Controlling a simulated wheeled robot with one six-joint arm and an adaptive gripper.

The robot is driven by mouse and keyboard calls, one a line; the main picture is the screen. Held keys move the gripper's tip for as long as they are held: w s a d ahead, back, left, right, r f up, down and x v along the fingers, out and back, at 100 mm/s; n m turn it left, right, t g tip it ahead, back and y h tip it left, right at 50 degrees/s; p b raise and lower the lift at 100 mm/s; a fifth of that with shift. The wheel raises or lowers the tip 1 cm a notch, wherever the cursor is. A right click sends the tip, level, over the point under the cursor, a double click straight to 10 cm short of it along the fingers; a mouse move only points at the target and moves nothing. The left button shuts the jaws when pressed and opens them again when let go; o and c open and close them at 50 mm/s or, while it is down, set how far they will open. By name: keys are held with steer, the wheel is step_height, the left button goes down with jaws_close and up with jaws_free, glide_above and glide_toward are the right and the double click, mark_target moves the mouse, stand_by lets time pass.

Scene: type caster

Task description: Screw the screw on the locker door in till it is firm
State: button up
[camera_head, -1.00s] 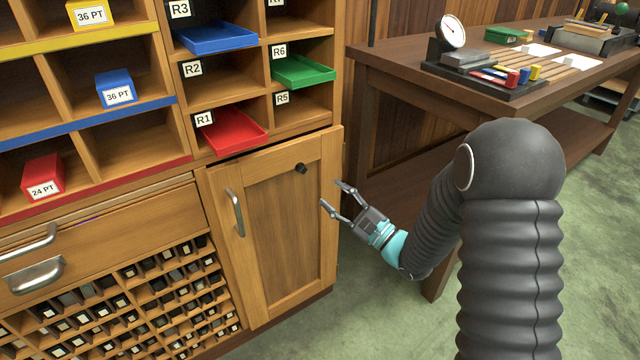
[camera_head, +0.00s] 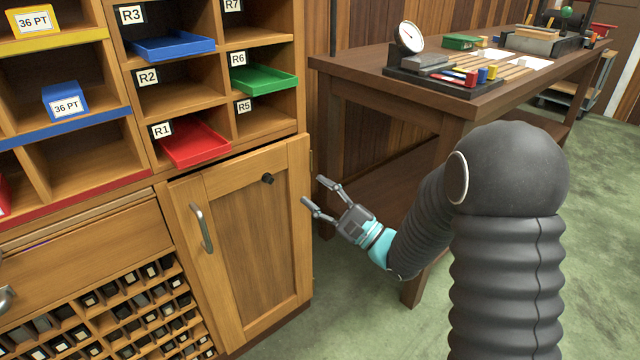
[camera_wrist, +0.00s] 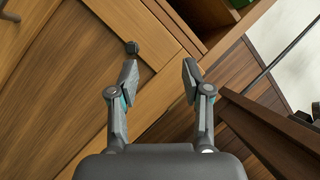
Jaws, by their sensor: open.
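The locker door (camera_head: 252,240) is a wooden panel door below the shelves, with a metal handle (camera_head: 201,228) on its left side. The small dark screw (camera_head: 267,179) stands out from the door's upper right part. It also shows in the wrist view (camera_wrist: 131,47), just beyond and left of the left fingertip. My gripper (camera_head: 312,190) is open and empty, to the right of the screw and a little lower in the head view. Its fingers (camera_wrist: 160,72) are apart, with nothing between them. They do not appear to touch the screw.
A wooden workbench (camera_head: 440,110) stands to the right, with a dial scale (camera_head: 408,38) and coloured blocks on it. A red tray (camera_head: 195,143) juts from the shelf above the door. Green floor (camera_head: 600,200) is clear at the right.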

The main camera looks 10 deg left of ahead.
steer(key=w+d+r+m+t+h+b, duration=0.2)
steer(key=w+d+r+t+h, duration=0.2)
steer(key=w+r+t, duration=0.25)
steer(key=w+d+r+m+t+h+b, duration=0.3)
steer(key=w+d+t+h, duration=0.1)
steer(key=w+d+h, duration=0.6)
steer(key=n+g+y+b, duration=0.2)
steer(key=n+g+y, duration=0.3)
steer(key=n+g, duration=1.5)
glide_toward(272, 179)
steer(key=a+f+n+t, duration=0.1)
steer(key=a, duration=0.1)
steer(key=a+f+n+t, duration=0.1)
steer(key=a+f+t, duration=0.1)
steer(key=a, duration=0.1)
steer(key=a+f+n+t, duration=0.1)
steer(key=a+n, duration=0.1)
steer(key=shift+s+a+f+t, duration=0.25)
steer(key=shift+f, duration=0.15)
